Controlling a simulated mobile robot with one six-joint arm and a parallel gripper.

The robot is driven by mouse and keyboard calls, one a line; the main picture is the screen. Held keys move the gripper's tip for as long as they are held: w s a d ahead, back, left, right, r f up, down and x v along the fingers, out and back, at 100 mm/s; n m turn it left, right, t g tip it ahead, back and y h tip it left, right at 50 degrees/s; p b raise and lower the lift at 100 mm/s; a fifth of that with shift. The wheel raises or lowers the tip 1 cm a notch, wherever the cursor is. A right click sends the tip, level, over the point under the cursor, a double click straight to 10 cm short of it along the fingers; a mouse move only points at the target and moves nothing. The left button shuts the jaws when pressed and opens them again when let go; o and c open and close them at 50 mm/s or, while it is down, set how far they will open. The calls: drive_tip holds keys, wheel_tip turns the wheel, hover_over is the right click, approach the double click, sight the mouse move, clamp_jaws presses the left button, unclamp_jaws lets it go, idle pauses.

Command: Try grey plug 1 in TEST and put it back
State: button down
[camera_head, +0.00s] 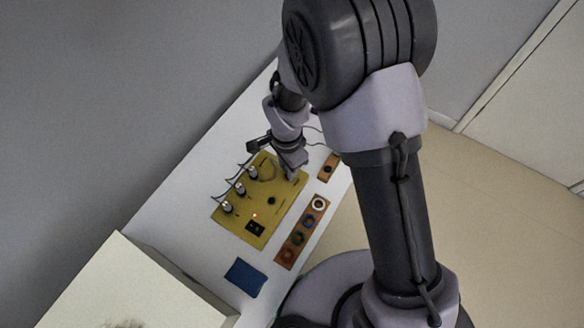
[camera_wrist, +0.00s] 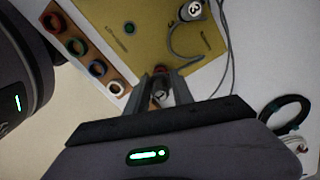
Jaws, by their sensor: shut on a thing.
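The yellow panel (camera_head: 276,222) lies on the white table, with a dark round socket (camera_head: 271,201) in it. The socket shows greenish in the wrist view (camera_wrist: 129,28); I cannot read the lettering beside it. Several grey plugs with cables stand along the panel's left side, such as one plug (camera_head: 227,208). In the wrist view one plug (camera_wrist: 192,10) is marked 3.
A brown rack (camera_head: 283,262) with several coloured rings lies right of the panel. A small brown block (camera_head: 328,167) lies farther back. A blue mat (camera_head: 244,278) lies in front. A lit orange lamp (camera_head: 254,215) is on the panel. A coiled black cable (camera_wrist: 287,115) lies at the wrist view's right.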

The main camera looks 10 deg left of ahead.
drive_tip(key=shift+f+b, duration=0.4)
drive_tip(key=shift+b, duration=0.3)
idle(1.2)
drive_tip(key=shift+f+b, duration=0.8)
drive_tip(key=shift+f, duration=0.05)
drive_tip(key=c, duration=1)
unclamp_jaws()
drive_tip(key=shift+r+p, duration=2.55)
drive_tip(key=shift+r, duration=1.3)
drive_tip(key=shift+f, duration=0.1)
